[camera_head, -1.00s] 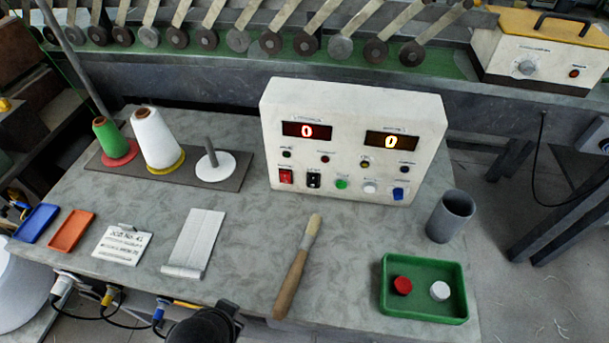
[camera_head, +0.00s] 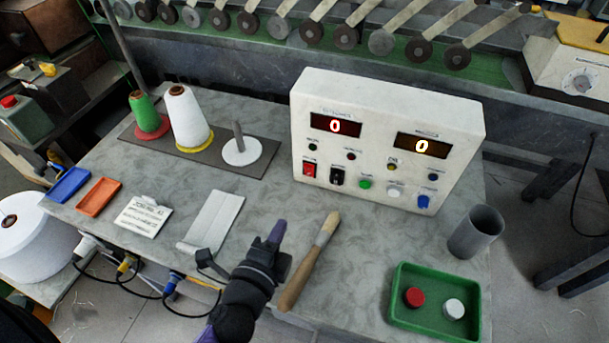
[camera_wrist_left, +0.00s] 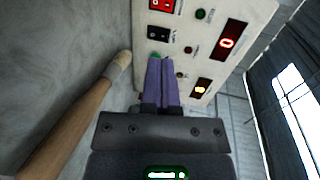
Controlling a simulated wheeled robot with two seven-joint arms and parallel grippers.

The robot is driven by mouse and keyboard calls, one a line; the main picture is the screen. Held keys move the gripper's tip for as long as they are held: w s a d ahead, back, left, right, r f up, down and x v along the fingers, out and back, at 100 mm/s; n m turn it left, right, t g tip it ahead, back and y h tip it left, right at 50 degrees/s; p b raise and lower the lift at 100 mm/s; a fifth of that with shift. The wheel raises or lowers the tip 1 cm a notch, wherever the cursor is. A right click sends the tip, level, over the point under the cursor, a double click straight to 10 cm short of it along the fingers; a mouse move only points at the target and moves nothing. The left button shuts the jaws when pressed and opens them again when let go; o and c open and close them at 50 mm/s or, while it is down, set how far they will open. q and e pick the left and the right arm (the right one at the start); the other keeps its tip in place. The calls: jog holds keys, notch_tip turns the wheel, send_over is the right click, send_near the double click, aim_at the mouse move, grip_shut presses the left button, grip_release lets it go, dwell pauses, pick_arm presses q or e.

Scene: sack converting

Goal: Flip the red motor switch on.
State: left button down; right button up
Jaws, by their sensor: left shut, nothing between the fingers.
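The red motor switch (camera_head: 309,169) is at the lower left of the white control box's (camera_head: 385,90) front face, left of a black switch (camera_head: 337,176). In the left wrist view the red switch (camera_wrist_left: 164,5) shows at the top edge, partly cut off. My left gripper (camera_head: 277,235) is over the table in front of the box, apart from it. Its purple fingers (camera_wrist_left: 162,80) are shut with nothing between them and point toward the panel. Both displays on the box read 0. My right gripper is not in view.
A wooden-handled brush (camera_head: 310,262) lies just right of my left gripper. A green tray (camera_head: 400,325) with red and white caps and a grey cup (camera_head: 476,232) are at the right. Thread cones (camera_head: 188,120) stand at the back left. A white strip (camera_head: 212,222) lies left of the gripper.

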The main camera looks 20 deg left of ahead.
aim_at(309, 169)
pick_arm(q)
jog(key=shift+w, duration=0.1)
jog(key=w, duration=0.4)
jog(key=w+f, duration=0.1)
jog(key=w, duration=0.7)
jog(key=shift+w+d+f, duration=0.2)
jog(key=shift+f, duration=0.1)
jog(key=shift+w+r, duration=0.1)
jog(key=shift+w, duration=0.5)
